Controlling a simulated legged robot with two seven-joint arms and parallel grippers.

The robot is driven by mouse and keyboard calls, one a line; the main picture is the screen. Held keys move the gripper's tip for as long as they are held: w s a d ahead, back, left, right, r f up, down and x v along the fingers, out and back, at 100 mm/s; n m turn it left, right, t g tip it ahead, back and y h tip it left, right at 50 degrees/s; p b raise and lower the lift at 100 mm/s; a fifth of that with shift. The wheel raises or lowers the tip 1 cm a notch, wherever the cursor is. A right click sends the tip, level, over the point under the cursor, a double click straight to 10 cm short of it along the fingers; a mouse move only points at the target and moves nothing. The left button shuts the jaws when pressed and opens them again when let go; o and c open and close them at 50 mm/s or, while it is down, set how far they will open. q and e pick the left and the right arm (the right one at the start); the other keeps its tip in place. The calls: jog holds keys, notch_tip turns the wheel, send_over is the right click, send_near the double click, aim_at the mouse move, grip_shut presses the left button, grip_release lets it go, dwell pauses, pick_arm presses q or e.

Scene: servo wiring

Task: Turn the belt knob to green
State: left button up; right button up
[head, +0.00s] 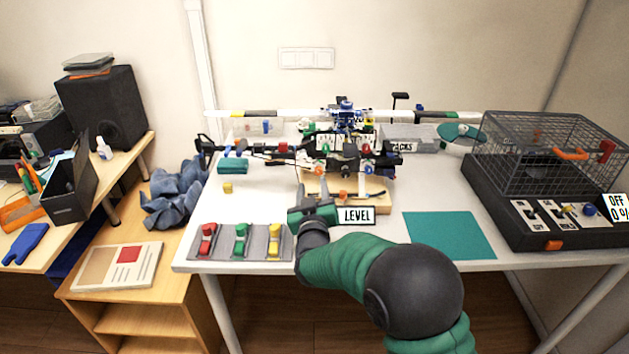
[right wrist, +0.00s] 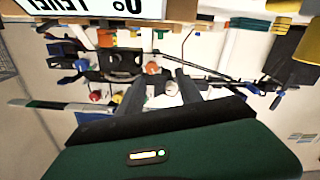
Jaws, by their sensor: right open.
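I cannot tell for sure which part is the belt knob. A control panel (head: 555,214) on the black caged box at the right carries small switches and a blue knob (head: 590,210); its markings are too small to read. My right gripper (head: 320,190) is above the front middle of the white table, beside the LEVEL sign (head: 357,216), well left of that panel. In the right wrist view its two dark fingers (right wrist: 160,82) are apart, with small coloured parts of the drone rig beyond them. My left gripper is not in view.
A grey tray (head: 222,245) with red, green and yellow parts lies at the front left. A teal mat (head: 450,236) lies between my right arm and the caged box. The drone rig (head: 345,150) stands behind the gripper.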

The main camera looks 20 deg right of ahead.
aim_at(319, 173)
jog(key=x, duration=0.3)
jog(key=shift+w, duration=0.2)
jog(key=d, duration=0.1)
jog(key=w+d, duration=0.1)
jog(key=d, duration=0.1)
jog(key=shift+w+d+f, duration=0.25)
jog(key=shift+w+d, duration=0.05)
jog(key=shift+a+r, duration=0.25)
jog(key=shift+a, duration=0.65)
jog(key=shift+c, duration=1.2)
jog(key=shift+a, duration=0.25)
jog(key=shift+c, duration=1.3)
jog(key=shift+s, duration=0.1)
jog(key=shift+c, duration=1.2)
jog(key=shift+d, duration=0.3)
grip_shut()
jog(key=shift+d+f, duration=0.1)
jog(key=shift+d, duration=0.15)
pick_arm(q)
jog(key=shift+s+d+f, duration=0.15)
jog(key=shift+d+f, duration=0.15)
